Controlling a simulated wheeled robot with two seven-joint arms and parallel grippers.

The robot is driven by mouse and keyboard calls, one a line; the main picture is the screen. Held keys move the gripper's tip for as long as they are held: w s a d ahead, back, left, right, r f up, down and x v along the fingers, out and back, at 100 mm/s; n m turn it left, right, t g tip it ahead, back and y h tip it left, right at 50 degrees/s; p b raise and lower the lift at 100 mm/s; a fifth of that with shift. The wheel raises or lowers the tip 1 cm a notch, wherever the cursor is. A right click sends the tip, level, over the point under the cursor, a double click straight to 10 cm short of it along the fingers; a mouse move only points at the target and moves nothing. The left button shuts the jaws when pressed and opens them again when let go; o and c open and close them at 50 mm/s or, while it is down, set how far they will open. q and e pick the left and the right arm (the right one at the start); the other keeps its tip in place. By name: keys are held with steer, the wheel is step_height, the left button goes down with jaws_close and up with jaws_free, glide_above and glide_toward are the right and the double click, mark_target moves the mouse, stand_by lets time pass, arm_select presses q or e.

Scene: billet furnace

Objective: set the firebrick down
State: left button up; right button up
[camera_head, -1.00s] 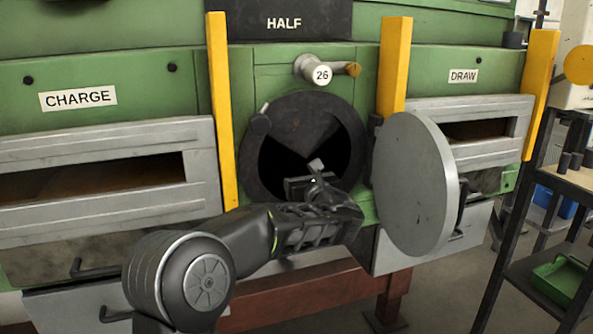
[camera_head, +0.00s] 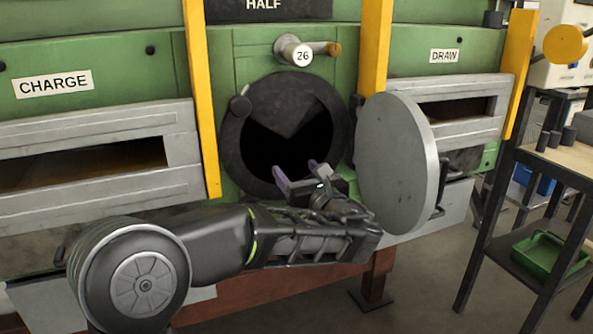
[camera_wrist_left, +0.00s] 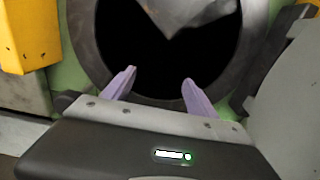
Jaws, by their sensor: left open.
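My left gripper (camera_head: 296,170) is open and empty in front of the round port (camera_head: 236,150) of the green furnace, at the lower part of its dark opening. In the left wrist view its two purple fingertips (camera_wrist_left: 159,76) stand apart, with the black opening behind them and nothing between them. I cannot make out a firebrick in either view; the inside of the port is too dark to tell what lies there. A grey wedge-shaped surface (camera_head: 288,112) shows in the upper part of the opening. My right gripper is not in view.
The round grey door (camera_head: 392,155) stands swung open just right of my left gripper. Yellow posts (camera_head: 201,100) flank the port. A handle marked 26 (camera_head: 302,54) is above it. A shelf cart with a green tray (camera_head: 548,256) stands at the right.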

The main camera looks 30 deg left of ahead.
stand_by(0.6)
arm_select(q)
steer(key=s+d+f+n+g+h, duration=0.1)
steer(key=s+d+f+g+h, duration=0.15)
steer(key=f, duration=0.85)
steer(key=s+d+f+n+g+h, duration=0.1)
steer(key=d+f+h, duration=0.3)
steer(key=f, duration=0.7)
steer(key=s+d+f+n+g+h, duration=0.1)
steer(key=s+d+f+g+h, duration=0.2)
steer(key=f, duration=0.9)
steer(key=s+d+f+n+g+h, duration=0.3)
steer(key=s+d+f+n+h, duration=0.6)
steer(key=s+d+f+n, duration=1.3)
steer(key=shift+s+d+f+n, duration=0.2)
steer(key=shift+s+f+n, duration=0.5)
steer(key=shift+n, duration=0.2)
steer(key=shift+h, duration=0.25)
steer(key=shift+c, duration=0.6)
